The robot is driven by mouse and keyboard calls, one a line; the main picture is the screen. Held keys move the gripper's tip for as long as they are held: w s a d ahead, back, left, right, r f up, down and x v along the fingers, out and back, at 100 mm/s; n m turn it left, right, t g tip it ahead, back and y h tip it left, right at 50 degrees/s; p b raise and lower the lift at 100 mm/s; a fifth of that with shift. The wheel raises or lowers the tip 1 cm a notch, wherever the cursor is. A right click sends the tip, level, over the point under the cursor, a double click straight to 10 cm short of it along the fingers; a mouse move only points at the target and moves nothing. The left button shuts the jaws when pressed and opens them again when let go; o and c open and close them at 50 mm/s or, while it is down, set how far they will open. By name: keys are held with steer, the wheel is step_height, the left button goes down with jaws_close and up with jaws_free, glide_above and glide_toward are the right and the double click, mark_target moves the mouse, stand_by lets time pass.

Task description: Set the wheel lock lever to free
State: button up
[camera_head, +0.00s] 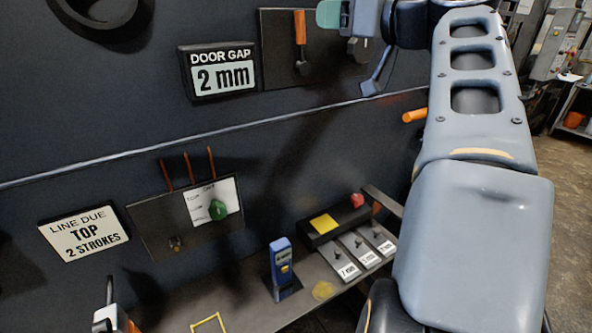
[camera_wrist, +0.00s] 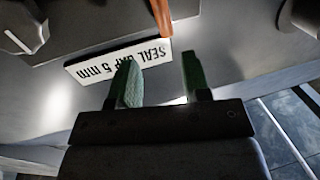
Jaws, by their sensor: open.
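No label marking the wheel lock lever is readable, so I cannot tell which handle it is. An orange-handled lever (camera_head: 300,28) stands upright on a dark panel at the top of the head view. Another orange handle (camera_head: 414,116) sticks out beside my arm, its base hidden. In the head view, a green finger shows right of the upright lever.
A "DOOR GAP 2 mm" sign (camera_head: 219,71) is left of the lever panel. An upside-down "SEAL GAP 5 mm" sign (camera_wrist: 118,62) lies just beyond my fingers. Below are a blue handheld device (camera_head: 281,262), a red button (camera_head: 357,200) and a "LINE DUE" sign (camera_head: 85,232).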

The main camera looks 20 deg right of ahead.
steer(key=b+v, duration=0.1)
steer(key=v, duration=0.5)
steer(key=w+a+f+m+g+h, duration=0.1)
steer(key=a+f+g, duration=0.2)
steer(key=f, duration=0.9)
steer(key=w+a+f+m+g+h+b, duration=0.1)
steer(key=a+f+g, duration=0.3)
steer(key=f, duration=0.8)
steer(key=w+a+f+m+g, duration=0.1)
steer(key=a+f+m+g, duration=0.2)
steer(key=f, duration=0.9)
steer(key=shift+a+g+h, duration=0.4)
steer(key=shift+a, duration=0.05)
steer(key=shift+f, duration=0.1)
steer(key=shift+c, duration=0.2)
